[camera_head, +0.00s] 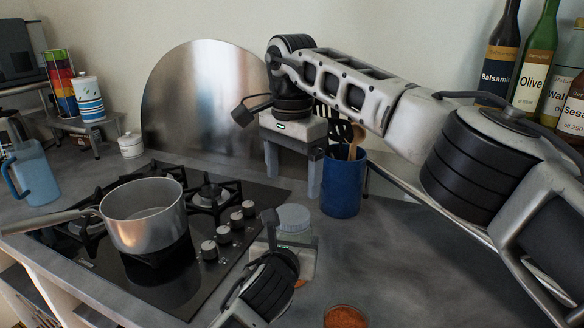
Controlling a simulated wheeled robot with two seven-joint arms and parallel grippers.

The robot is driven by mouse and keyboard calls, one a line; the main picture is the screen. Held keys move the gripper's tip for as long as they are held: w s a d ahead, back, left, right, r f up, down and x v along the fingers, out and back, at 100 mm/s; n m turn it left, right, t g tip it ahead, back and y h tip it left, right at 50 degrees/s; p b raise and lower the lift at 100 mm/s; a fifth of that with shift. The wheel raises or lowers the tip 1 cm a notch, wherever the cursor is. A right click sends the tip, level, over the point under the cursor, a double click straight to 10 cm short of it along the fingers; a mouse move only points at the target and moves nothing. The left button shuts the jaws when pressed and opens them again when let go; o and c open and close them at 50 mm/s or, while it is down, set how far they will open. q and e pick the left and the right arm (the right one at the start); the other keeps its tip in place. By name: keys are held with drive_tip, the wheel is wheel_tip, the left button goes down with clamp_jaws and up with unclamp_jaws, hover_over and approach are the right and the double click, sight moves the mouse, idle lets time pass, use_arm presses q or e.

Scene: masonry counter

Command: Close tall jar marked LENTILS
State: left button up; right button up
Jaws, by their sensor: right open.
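A round grey lid-like top (293,217), apparently of a jar, shows beside the hob below my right gripper. No LENTILS marking is readable, and I cannot tell whether this top is loose or seated. My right gripper (293,190) points down above it, its two grey fingers apart and empty. My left gripper (294,248) comes in from the bottom, right at the jar, and hides most of its body. Its fingers do not show clearly. A small orange patch shows just below the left gripper.
A saucepan (145,232) stands on the black hob (180,290), its handle pointing left. A blue utensil crock (341,192) stands close right of my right gripper. An open container of orange-red contents (345,317) is at the bottom edge. Bottles (533,62) stand at back right.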

sight(292, 214)
wheel_tip(292, 214, down, 7)
drive_tip(key=shift+f, duration=0.15)
idle(0.4)
drive_tip(key=c, duration=1)
drive_tip(key=m, duration=0.6)
drive_tip(key=shift+m, duration=0.4)
drive_tip(key=shift+c, duration=0.2)
drive_tip(key=m, duration=1.4)
drive_tip(key=shift+m, duration=0.3)
drive_tip(key=m, duration=0.6)
drive_tip(key=o, duration=1.1)
